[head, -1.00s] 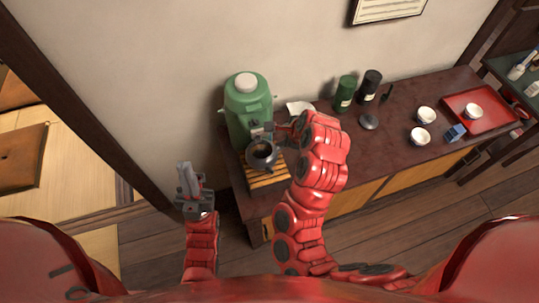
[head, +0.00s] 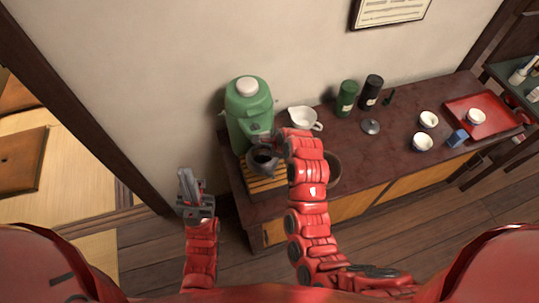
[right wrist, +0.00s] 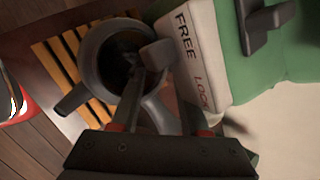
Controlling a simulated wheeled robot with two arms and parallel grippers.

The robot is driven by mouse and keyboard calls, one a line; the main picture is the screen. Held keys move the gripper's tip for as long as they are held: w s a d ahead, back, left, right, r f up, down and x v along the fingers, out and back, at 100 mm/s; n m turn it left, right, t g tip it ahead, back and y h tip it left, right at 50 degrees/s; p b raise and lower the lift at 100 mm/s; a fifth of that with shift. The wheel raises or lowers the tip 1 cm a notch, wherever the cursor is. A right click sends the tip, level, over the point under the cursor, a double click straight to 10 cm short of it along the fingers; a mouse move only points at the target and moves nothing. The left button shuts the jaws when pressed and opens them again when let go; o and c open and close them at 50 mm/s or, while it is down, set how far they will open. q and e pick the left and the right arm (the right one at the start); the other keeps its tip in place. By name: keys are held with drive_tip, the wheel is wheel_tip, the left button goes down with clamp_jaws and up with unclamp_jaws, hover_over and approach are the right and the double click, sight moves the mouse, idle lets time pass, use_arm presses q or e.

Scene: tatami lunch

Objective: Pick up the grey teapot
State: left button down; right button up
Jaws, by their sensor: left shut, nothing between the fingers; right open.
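The grey teapot (head: 262,163) sits on a slatted wooden stand, in front of the green dispenser; its open top shows a dark inside. In the right wrist view the teapot (right wrist: 93,62) lies just beyond the fingers, with a dark stub pointing to the lower left. My right gripper (right wrist: 162,90) is open, its fingers close to the teapot's near side. A grey rounded part lies between them; I cannot tell if they touch it. In the head view my right arm hides most of that gripper. My left gripper (head: 188,190) is shut and empty, left of the cabinet.
The green dispenser (head: 247,105) stands close behind the teapot on the slatted stand (head: 262,188). A white pitcher (head: 303,118) is to the right. A brown bowl (head: 334,172) is partly behind my arm. Canisters (head: 346,98), white cups (head: 422,142) and a red tray (head: 490,127) stand further right.

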drive_tip(key=shift+x, duration=1.2)
clamp_jaws()
drive_tip(key=shift+s, duration=0.1)
idle(0.5)
